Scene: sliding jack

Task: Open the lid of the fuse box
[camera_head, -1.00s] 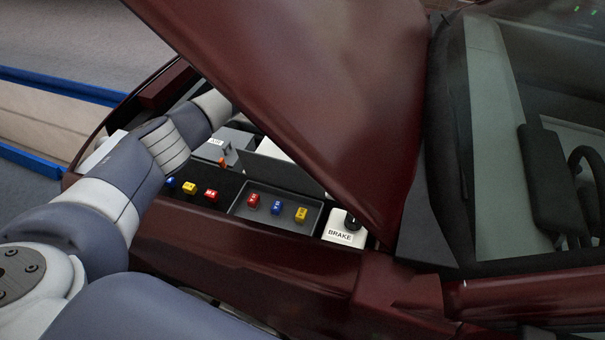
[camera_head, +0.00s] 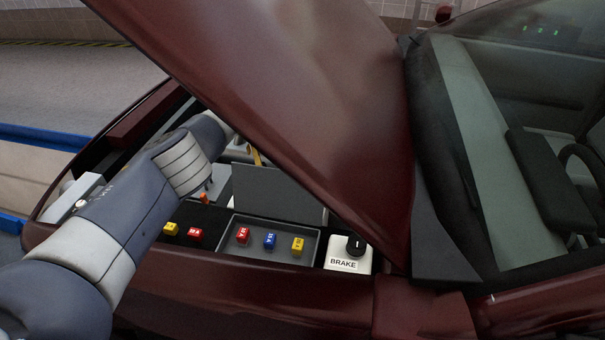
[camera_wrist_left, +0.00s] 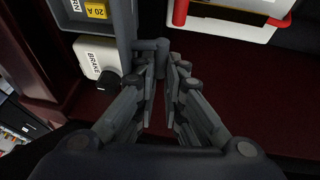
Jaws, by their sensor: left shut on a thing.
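The fuse box (camera_head: 312,246) is a dark grey tray in the engine bay, holding a red, a blue and a yellow fuse. Its grey lid (camera_head: 280,192) stands raised along the back edge, leaving the fuses uncovered. In the left wrist view the lid (camera_wrist_left: 122,25) shows nearly edge-on, with a grey round handle (camera_wrist_left: 161,50) sticking out. My left gripper (camera_wrist_left: 162,72) is shut on this handle. In the head view my left arm reaches under the hood and its hand is hidden. My right gripper is in neither view.
The open dark red hood (camera_head: 300,90) slants over the bay and hides its back. A white brake reservoir (camera_head: 346,256) with a black cap stands right beside the fuse box. More fuses (camera_head: 180,232) lie to the left. A white and red part (camera_wrist_left: 240,15) is near the gripper.

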